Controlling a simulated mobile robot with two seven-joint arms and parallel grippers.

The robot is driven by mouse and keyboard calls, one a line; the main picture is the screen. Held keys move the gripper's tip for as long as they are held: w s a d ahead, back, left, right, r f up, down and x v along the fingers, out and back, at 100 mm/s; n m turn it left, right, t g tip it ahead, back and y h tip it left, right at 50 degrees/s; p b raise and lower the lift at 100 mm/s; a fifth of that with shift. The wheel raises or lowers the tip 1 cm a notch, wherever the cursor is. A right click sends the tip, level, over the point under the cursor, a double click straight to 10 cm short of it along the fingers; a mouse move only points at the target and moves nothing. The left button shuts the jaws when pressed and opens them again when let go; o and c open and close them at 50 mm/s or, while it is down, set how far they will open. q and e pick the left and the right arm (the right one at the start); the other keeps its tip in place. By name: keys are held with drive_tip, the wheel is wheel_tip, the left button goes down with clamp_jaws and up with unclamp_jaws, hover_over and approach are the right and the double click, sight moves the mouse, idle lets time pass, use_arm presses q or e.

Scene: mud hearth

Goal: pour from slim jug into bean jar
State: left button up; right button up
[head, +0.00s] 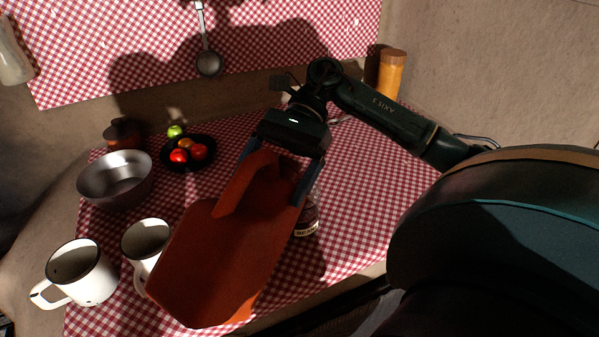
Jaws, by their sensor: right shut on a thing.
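The slim jug (235,255) is orange-brown and angular. It is held in the air over the front of the table, tilted, with its wide end toward the lower left. My right gripper (272,176) is shut on it, one finger on each side of its upper part. The bean jar (307,222) stands on the cloth just right of the jug, with a dark label reading "BEANS". The jug hides much of the jar, including part of its top. I cannot tell whether the two touch. No pouring contents show. My left gripper is not in view.
Two white mugs (78,272) (142,238) stand at the front left, one partly behind the jug. A metal bowl (115,182), a dark plate (203,163) of fruit and a brown pot (122,134) lie behind. An orange cylinder (391,74) stands back right. The checked cloth (375,165) is clear right of the jar.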

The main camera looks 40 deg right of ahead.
drive_tip(key=shift+y, duration=0.4)
idle(0.5)
use_arm(q)
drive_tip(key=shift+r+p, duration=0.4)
drive_tip(key=shift+p, duration=0.3)
use_arm(e)
drive_tip(key=shift+d+y, duration=0.1)
drive_tip(key=shift+y, duration=0.7)
idle(1.1)
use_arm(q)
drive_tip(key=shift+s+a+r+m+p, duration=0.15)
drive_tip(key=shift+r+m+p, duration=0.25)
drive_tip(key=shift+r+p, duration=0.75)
use_arm(e)
drive_tip(key=shift+w+d+r+g+y, duration=0.15)
drive_tip(key=shift+d+r+g+y, duration=0.05)
drive_tip(key=shift+d+r+y, duration=0.3)
drive_tip(key=shift+w+d+r+g+y, duration=0.2)
drive_tip(key=shift+d+r+y, duration=0.2)
drive_tip(key=shift+r, duration=0.2)
idle(0.7)
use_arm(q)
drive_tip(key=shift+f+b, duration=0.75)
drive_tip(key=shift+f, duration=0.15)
use_arm(e)
drive_tip(key=shift+d+f+y, duration=0.1)
drive_tip(key=shift+f+y, duration=0.15)
drive_tip(key=shift+y, duration=0.15)
